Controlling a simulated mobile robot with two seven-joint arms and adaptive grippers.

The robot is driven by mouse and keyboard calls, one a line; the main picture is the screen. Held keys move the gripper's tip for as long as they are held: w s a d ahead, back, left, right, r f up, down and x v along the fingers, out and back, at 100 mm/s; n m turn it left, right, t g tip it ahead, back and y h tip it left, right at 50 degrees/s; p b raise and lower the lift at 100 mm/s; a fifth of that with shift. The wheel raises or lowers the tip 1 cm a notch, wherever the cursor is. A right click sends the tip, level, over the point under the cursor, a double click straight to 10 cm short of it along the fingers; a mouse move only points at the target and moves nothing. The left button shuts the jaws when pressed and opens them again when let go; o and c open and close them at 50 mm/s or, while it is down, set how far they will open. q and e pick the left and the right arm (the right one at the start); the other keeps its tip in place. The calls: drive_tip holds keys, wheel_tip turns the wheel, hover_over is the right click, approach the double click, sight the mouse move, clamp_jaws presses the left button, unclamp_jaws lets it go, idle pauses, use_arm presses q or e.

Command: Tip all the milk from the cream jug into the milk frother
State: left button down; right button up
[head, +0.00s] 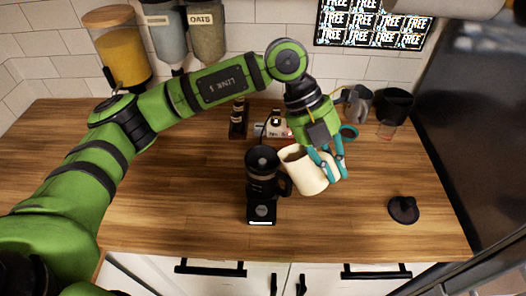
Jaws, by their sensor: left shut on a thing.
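The cream jug (305,172) is off-white and tilts with its mouth towards the left, close beside the milk frother. The milk frother (262,172) is a black jug with a handle on its right, standing on a black base (262,211) near the middle of the counter. My left gripper (330,170) has teal fingers and is shut on the cream jug at its right side. The jug's mouth looks dark inside; I cannot see any milk or a stream. The frother's inside is too dark to tell its contents. My right gripper is not in view.
A dark lid-like piece (403,209) lies on the wooden counter (350,230) at the right. A black-topped clear container (393,110) and a grey jug (358,104) stand at the back right. Dispensers hang on the back wall, one labelled OATS (206,35).

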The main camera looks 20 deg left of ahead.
use_arm(q)
drive_tip(key=s+d+f+t+y+b, duration=0.2)
drive_tip(key=d+f+y+b, duration=0.3)
drive_tip(key=f, duration=0.5)
drive_tip(key=shift+d+y+b, duration=0.35)
drive_tip(key=shift+y+b, duration=0.25)
drive_tip(key=shift+y, duration=0.1)
idle(0.5)
